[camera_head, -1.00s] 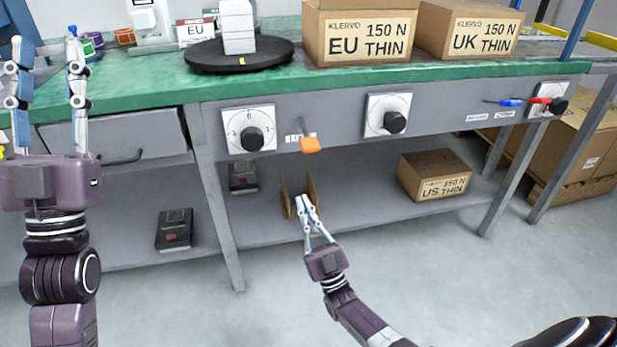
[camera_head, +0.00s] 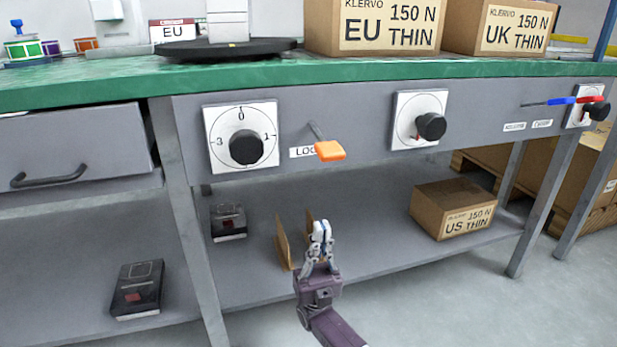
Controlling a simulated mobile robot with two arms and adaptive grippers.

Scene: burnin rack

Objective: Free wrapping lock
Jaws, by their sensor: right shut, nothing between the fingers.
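The lock's orange-handled lever (camera_head: 330,151) sticks out of the grey front panel under the green bench top. A label (camera_head: 302,152) beside it begins with "LOC"; the handle hides the rest. The thin stalk rises from the handle up and left to the panel. My right gripper (camera_head: 321,228) is shut and empty, below the lever and apart from it, in front of the lower shelf. My left gripper is out of view.
A numbered dial (camera_head: 243,146) sits left of the lever and another dial (camera_head: 430,126) right of it. A turntable (camera_head: 227,50) and cartons (camera_head: 375,24) stand on the bench. Brown boards (camera_head: 283,245) stand behind my gripper. A carton (camera_head: 452,208) is on the lower shelf.

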